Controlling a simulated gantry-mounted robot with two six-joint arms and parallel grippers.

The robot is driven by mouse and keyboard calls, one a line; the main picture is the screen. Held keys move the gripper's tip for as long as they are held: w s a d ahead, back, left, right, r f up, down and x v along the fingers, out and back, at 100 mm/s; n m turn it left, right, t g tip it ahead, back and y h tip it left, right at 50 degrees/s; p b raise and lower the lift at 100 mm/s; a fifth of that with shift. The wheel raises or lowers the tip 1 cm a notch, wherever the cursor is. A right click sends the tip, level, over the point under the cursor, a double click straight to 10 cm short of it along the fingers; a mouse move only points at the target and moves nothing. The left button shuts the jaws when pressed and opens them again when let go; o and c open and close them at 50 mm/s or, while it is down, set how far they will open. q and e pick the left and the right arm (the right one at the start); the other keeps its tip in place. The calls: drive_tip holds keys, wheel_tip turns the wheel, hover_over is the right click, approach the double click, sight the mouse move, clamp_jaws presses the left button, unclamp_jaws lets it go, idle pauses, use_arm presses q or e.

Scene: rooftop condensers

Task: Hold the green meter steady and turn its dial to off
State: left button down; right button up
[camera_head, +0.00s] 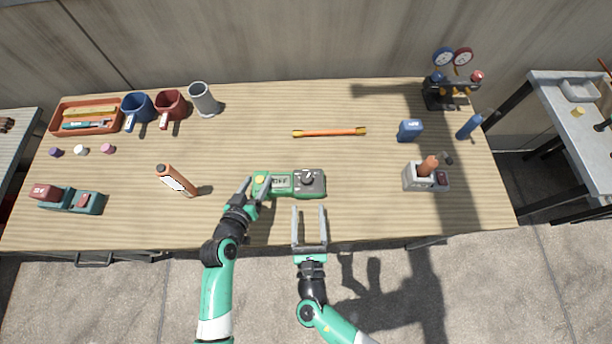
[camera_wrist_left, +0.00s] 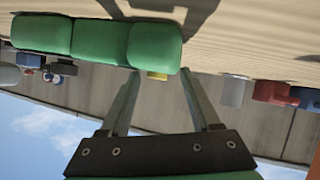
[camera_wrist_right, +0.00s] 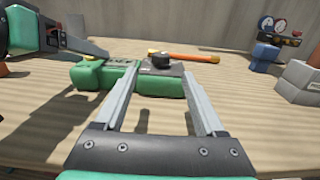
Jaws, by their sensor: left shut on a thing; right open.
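The green meter (camera_head: 288,195) lies flat on the wooden table near its front middle, with a screen at its left-centre and a black round dial (camera_head: 308,178) on a dark panel at its right. I cannot read the dial's setting for sure. My left gripper (camera_head: 257,187) is shut on the meter's left end, by a yellow button (camera_head: 260,180). The left wrist view shows the meter's green side (camera_wrist_left: 90,42) close up. My right gripper (camera_head: 309,210) is open and empty, just in front of the dial end. In the right wrist view the dial (camera_wrist_right: 161,60) stands beyond the open fingers.
An orange rod (camera_head: 330,132) lies behind the meter. A grey box (camera_head: 411,178) and a blue block (camera_head: 409,131) stand to the right. Mugs (camera_head: 137,108) and a red tray (camera_head: 62,118) are back left. Table around the dial end is clear.

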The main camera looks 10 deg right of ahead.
sight(306, 184)
drive_tip(key=w, duration=0.7)
drive_tip(key=w+d, duration=0.1)
drive_tip(key=w, duration=0.2)
drive_tip(key=shift+w+d, duration=0.1)
drive_tip(key=shift+w, duration=0.2)
clamp_jaws()
